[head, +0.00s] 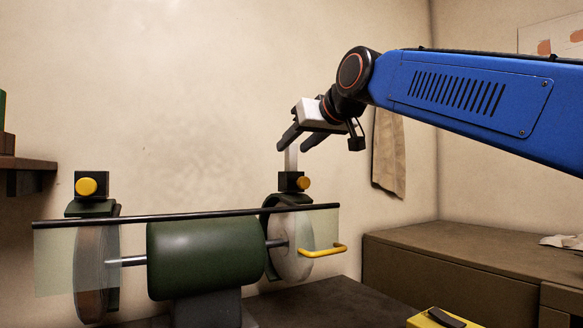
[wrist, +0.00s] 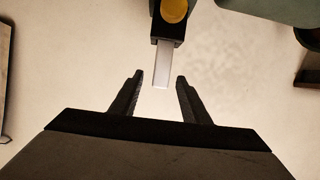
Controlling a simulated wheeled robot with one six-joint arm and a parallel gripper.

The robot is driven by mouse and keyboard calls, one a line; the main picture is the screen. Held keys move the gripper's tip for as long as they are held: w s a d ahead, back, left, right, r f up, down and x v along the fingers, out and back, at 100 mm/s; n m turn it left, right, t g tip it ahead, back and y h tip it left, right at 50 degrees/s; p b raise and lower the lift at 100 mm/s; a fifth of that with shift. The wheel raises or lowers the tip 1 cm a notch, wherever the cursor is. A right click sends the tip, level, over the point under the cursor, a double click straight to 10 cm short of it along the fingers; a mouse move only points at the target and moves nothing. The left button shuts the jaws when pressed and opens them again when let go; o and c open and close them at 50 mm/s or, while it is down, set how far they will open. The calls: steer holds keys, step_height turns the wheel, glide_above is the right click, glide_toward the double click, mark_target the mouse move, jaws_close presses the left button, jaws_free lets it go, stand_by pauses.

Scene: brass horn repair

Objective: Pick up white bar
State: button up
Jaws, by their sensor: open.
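The white bar (head: 291,158) stands upright out of a dark holder (head: 293,181) with a yellow knob, on top of the right wheel guard of the bench grinder. In the wrist view the white bar (wrist: 162,71) sticks out of the same holder (wrist: 168,28) and points toward my gripper. My gripper (head: 291,144) is at the bar's top end in the head view. In the wrist view my open gripper (wrist: 159,76) has one dark finger on each side of the bar's free end, with a gap on both sides. Nothing is held.
The green grinder (head: 205,258) has a dark rod (head: 190,215) and clear shields across its front. A second knobbed holder (head: 91,185) stands on the left guard. A cloth (head: 388,155) hangs on the wall behind.

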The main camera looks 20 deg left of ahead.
steer(key=shift+x, duration=3.4)
steer(key=shift+s, duration=0.1)
jaws_close()
